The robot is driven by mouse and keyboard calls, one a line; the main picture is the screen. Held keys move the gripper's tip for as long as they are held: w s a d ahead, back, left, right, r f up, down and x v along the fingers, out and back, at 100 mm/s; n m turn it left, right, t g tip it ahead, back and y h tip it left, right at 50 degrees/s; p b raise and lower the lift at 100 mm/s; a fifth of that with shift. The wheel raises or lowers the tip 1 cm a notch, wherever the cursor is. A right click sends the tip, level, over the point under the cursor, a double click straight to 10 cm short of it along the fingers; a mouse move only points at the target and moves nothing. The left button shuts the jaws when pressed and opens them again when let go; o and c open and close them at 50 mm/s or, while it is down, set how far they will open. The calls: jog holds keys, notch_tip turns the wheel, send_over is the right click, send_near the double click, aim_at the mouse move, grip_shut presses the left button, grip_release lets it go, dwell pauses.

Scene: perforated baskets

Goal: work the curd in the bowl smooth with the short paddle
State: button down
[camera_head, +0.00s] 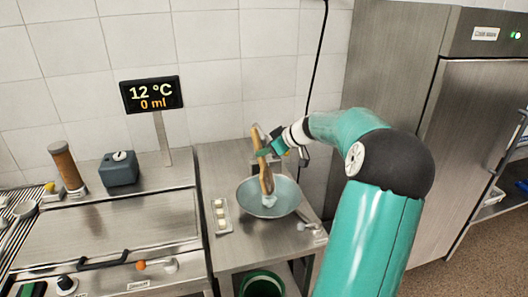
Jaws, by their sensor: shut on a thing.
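The bowl (252,198) is a wide, grey-blue bowl on the steel table. A small pale lump of curd (269,201) shows in it, right at the paddle's lower end. The short paddle (264,172) is wooden and stands nearly upright, its lower end inside the bowl. My gripper (266,151) is shut around the paddle's upper part, above the bowl. I cannot tell how smooth the curd is, as it is small in view and partly behind the paddle.
A strip with several pale pieces (221,216) lies left of the bowl. A small metal fitting (311,227) is at the table's right front. A green bucket (262,284) stands below. A display (151,94) reads 12 °C and 0 ml. A steel cabinet (392,75) stands right.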

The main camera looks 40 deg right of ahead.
jog(key=shift+s+a, duration=0.3)
jog(key=shift+a, duration=0.55)
jog(key=shift+d, duration=0.15)
jog(key=shift+w+d+f, duration=0.1)
jog(key=shift+w+d, duration=0.2)
jog(key=shift+d, duration=0.5)
jog(key=shift+a, duration=0.1)
jog(key=shift+s+a, duration=0.3)
jog(key=shift+a, duration=0.5)
jog(key=shift+d, duration=0.1)
jog(key=shift+w+d, duration=0.3)
jog(key=shift+d, duration=0.5)
